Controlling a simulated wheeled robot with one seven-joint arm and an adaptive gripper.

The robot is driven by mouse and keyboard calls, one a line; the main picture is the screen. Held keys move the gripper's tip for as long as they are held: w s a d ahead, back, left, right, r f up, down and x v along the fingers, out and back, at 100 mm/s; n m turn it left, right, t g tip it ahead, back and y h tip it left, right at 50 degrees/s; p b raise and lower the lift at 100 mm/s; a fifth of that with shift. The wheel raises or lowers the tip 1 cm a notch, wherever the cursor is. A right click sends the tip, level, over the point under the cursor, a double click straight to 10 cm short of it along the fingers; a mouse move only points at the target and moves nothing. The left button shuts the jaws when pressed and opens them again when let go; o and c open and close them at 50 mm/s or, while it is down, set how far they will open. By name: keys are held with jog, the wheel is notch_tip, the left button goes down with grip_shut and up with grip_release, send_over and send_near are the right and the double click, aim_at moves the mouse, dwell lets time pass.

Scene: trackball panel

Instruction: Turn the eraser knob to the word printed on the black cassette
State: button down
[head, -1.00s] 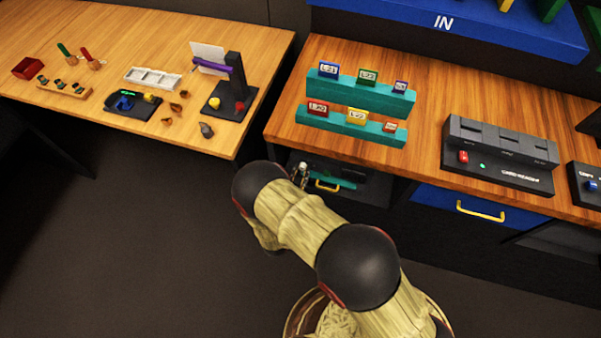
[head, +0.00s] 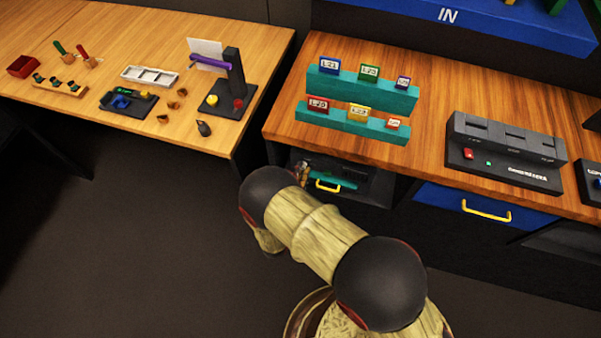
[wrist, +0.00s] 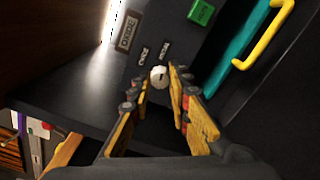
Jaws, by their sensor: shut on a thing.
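The knob (wrist: 159,77) is small, round and pale, on a dark panel (wrist: 175,30) in the wrist view. My gripper (wrist: 160,84) has its fingers on either side of the knob and is shut on it. Small word labels (wrist: 143,57) sit beside the knob; I cannot read them surely. A larger label plate (wrist: 128,32) is farther up the panel. In the head view my gripper (head: 304,172) is small at the open bay under the right bench, partly hidden by my arm. I cannot make out the black cassette for certain in either view.
The bench edge (head: 285,148) overhangs the bay. A blue drawer (head: 470,207) is to the right; open floor lies left.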

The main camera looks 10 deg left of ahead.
jog(key=shift+f+m+b, duration=0.1)
jog(key=shift+m+b, duration=0.4)
jog(key=shift+m, duration=1)
jog(key=c, duration=1.7)
grip_release()
jog(key=shift+o, duration=0.2)
jog(key=s, duration=1.2)
jog(key=shift+a, duration=0.45)
